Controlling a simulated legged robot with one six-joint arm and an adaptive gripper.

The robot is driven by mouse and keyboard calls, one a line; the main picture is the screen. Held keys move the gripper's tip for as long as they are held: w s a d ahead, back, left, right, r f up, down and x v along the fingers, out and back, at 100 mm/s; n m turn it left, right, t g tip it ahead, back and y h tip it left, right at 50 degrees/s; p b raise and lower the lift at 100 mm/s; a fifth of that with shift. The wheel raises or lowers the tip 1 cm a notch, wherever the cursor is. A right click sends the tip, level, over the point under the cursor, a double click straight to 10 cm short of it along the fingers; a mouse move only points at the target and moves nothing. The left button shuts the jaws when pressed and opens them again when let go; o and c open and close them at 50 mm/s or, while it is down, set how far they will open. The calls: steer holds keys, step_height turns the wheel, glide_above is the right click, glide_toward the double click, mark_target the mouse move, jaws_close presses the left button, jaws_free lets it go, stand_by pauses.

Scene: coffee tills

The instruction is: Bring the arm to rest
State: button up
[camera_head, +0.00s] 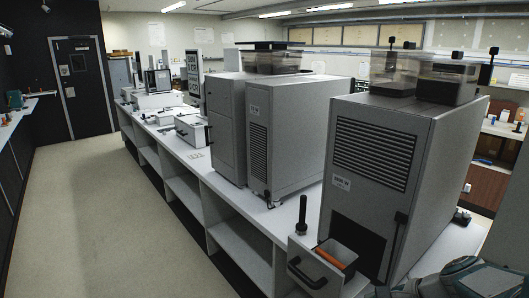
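Part of my own arm shows at the bottom right corner, grey-green and cut off by the picture's edge. It lies in front of the near end of the white counter (255,208), close to the nearest grey machine (350,190). My gripper's fingers do not show in this view, so whether they hold anything is hidden.
The nearest machine has an open drawer (312,277) with a black handle and an orange bar (332,257) beside a container. Another grey machine (290,130) stands further back. The aisle floor (105,220) at left is clear, leading to a dark door (80,85).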

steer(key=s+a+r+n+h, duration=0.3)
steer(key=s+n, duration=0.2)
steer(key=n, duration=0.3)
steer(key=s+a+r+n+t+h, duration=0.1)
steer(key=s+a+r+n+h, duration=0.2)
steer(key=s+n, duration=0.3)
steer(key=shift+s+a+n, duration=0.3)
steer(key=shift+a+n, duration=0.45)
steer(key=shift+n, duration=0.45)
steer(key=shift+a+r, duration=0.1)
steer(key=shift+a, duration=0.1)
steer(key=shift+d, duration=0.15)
